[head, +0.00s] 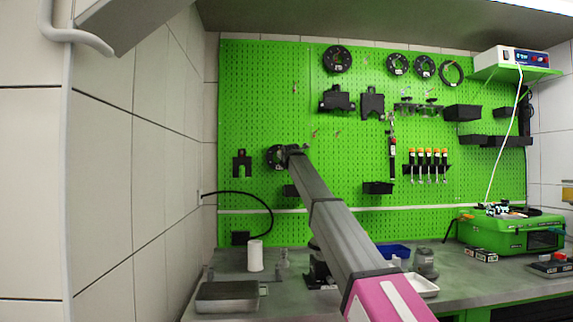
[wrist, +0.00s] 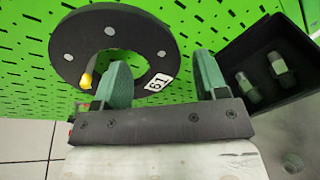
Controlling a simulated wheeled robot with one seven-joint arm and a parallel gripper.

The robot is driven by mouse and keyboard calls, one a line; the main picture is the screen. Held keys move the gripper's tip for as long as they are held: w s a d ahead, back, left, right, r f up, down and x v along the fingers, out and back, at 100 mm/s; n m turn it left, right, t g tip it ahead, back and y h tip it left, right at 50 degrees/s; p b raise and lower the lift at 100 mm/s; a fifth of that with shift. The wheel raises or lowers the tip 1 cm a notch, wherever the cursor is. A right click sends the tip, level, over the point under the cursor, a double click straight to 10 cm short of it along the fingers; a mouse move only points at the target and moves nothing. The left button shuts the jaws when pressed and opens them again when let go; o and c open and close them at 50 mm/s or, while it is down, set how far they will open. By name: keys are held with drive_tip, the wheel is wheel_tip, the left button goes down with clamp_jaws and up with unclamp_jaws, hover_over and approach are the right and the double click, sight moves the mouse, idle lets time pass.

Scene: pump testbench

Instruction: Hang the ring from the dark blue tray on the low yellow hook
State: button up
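The black ring (wrist: 70,42), flat with grey dots and a white number label, is in front of the green pegboard in the wrist view. It also shows in the head view (head: 274,157), beside the arm's end. A yellow hook (wrist: 86,80) shows in the ring's hole, near its lower left inner edge. My gripper (wrist: 160,58) has its green fingers apart, the left one over the hole and the right one outside the rim. The labelled rim part lies between them, with a gap at the right finger. The blue tray (head: 393,250) stands on the bench.
A black bin (wrist: 295,110) with two bolt-like parts is close to the right of my gripper. More rings (head: 337,59) hang higher on the pegboard (head: 255,110). A metal tray (head: 228,296) and white cylinder (head: 255,256) stand on the bench at left.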

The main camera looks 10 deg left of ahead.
drive_tip(key=shift+s, duration=0.1)
drive_tip(key=v, duration=1.1)
